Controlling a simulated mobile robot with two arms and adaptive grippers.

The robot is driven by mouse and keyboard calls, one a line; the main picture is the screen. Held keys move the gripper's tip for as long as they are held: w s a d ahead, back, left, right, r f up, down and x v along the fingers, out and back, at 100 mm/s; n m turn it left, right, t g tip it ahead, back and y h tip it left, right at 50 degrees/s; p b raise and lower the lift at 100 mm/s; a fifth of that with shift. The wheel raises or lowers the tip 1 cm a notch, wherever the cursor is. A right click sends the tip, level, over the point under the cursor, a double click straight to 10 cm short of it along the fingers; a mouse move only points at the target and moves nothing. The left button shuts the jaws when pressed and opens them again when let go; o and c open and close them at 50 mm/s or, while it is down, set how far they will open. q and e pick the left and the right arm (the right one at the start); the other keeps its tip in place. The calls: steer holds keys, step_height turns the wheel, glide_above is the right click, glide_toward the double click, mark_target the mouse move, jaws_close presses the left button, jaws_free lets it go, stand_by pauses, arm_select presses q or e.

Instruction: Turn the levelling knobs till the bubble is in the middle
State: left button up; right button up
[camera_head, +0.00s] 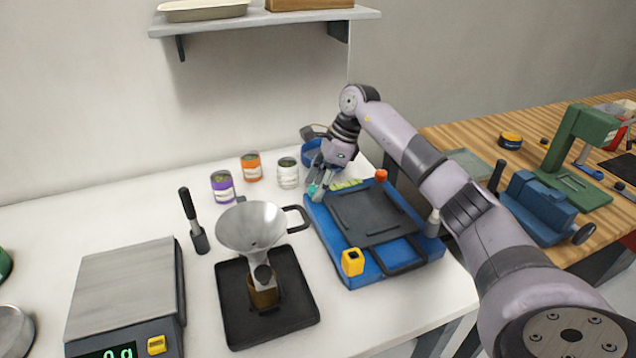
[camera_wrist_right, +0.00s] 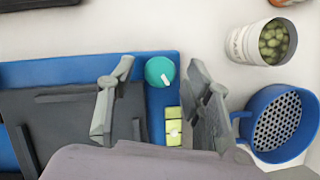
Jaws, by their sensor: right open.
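A blue levelling base (camera_head: 320,228) with a dark plate (camera_head: 372,215) on top stands on the white table. A teal knob (camera_wrist_right: 160,72) with a white mark sits at its far left corner. An orange knob (camera_head: 381,175) and a yellow knob (camera_head: 352,262) are at other corners. A yellow-green level vial (camera_wrist_right: 173,126) lies close to the teal knob; a small pale spot shows in it, but I cannot tell surely where the bubble stands. My right gripper (camera_wrist_right: 160,68) is open, its fingers on either side of the teal knob with gaps. My left gripper is out of view.
A blue perforated cup (camera_wrist_right: 277,124) and a can of green pieces (camera_wrist_right: 262,42) stand beside the base. A funnel (camera_head: 251,226) on a black tray (camera_head: 240,338) and a scale (camera_head: 125,292) are to the left. A wooden bench (camera_head: 470,140) with tools is at the right.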

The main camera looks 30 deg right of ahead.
steer(key=shift+f, duration=0.1)
steer(key=shift+c, duration=0.3)
jaws_close()
